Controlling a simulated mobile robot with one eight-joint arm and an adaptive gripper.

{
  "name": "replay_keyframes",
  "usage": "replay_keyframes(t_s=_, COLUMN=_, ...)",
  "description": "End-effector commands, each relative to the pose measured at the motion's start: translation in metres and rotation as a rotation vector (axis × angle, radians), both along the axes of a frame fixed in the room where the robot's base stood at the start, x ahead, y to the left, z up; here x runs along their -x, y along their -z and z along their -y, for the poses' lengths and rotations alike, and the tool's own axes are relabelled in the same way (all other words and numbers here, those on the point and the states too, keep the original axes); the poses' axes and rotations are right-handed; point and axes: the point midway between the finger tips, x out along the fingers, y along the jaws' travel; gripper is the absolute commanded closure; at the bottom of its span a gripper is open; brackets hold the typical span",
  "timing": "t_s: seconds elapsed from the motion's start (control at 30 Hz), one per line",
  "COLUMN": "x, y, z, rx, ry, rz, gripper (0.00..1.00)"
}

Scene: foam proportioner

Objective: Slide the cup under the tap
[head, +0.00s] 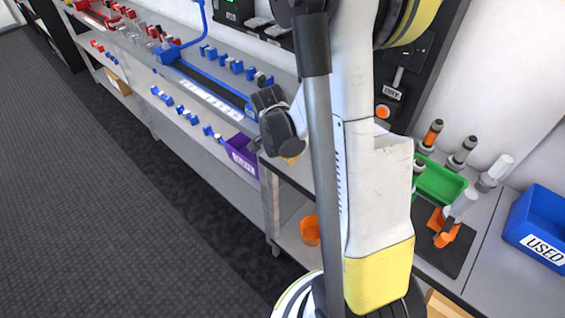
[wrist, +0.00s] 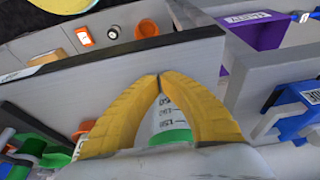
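My gripper (wrist: 158,82) shows its two yellow fingers with the tips together, so it looks shut. In the head view my gripper (head: 291,159) is over the bench edge, partly behind my own arm. A pale cup (wrist: 167,108) with graduation marks and green near its lower end shows through the gap between the fingers in the wrist view. The fingers cover most of it, and I cannot tell whether they touch it. The cup is hidden in the head view. I cannot make out the tap in either view.
A green tray (head: 437,182), upright tools and a blue USED bin (head: 540,228) are on the right. Blue piping (head: 205,72) runs along the far bench. The floor at left is clear.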

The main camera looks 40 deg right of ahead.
Motion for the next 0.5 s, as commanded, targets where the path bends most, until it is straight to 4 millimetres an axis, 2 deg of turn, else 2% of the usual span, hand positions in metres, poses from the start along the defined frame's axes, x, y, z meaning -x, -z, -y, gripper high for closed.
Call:
replay_keyframes(t_s=0.37, x=-0.001, y=-0.001, z=0.003, rx=0.000, ry=-0.001, rz=0.000, gripper=1.00)
replay_keyframes(t_s=0.5, x=-0.002, y=0.000, z=0.015, rx=0.000, ry=0.002, rz=0.000, gripper=1.00)
